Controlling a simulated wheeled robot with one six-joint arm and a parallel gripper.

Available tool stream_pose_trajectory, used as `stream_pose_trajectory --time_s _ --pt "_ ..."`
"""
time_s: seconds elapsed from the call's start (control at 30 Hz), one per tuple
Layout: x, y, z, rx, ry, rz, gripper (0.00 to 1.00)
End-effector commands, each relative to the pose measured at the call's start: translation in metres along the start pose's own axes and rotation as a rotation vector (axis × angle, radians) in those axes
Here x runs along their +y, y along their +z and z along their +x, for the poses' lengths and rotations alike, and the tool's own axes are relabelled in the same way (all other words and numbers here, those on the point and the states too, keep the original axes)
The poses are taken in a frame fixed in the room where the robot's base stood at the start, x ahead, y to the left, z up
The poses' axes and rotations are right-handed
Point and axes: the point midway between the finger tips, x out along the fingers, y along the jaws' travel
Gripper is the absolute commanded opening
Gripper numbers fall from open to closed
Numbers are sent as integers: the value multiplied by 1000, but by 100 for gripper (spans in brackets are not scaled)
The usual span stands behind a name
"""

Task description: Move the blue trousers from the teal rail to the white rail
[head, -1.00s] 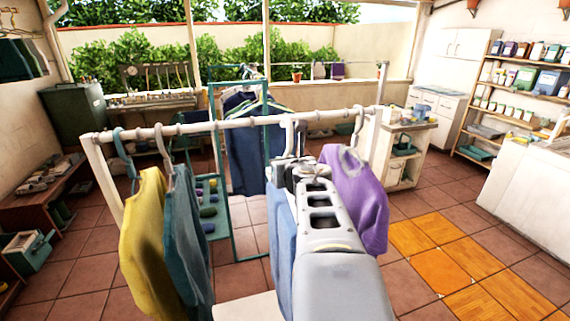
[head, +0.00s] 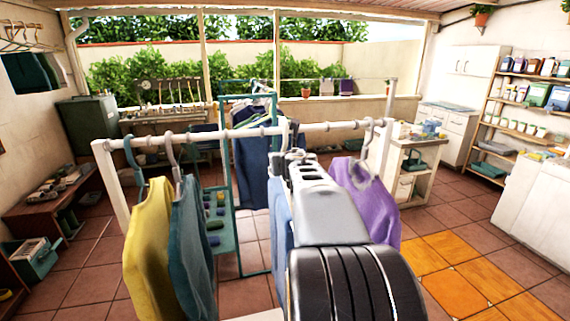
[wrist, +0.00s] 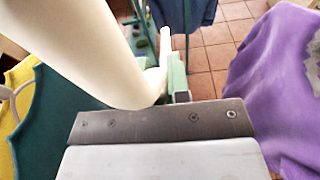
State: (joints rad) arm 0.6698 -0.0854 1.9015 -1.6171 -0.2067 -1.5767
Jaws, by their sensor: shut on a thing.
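My gripper (head: 293,156) is at the white rail (head: 220,133), right of its middle, and is shut. In the wrist view the jaws (wrist: 178,82) close around a small green piece, apparently a hanger part. A light blue garment, seemingly the blue trousers (head: 282,225), hangs just left of and below my gripper, partly hidden by my arm. A pale hook stands at the rail above the jaws; whether it rests on the rail cannot be told. The teal rail (head: 223,165) stands behind, with dark blue clothing (head: 252,160) on it.
Yellow (head: 150,235) and dark teal (head: 192,240) garments hang at the white rail's left, a purple one (head: 368,200) close on the right. A cart (head: 410,165) stands behind on the right. Orange floor tiles (head: 440,275) at right are clear.

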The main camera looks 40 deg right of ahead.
Motion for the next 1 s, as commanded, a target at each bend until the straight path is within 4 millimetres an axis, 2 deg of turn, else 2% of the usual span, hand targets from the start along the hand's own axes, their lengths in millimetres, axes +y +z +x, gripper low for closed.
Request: stream_pose_trajectory --time_s 0.67,1.0 --pt "0 3 8 -3 0 0 0" --pt "1 8 24 -3 2 -1 0"
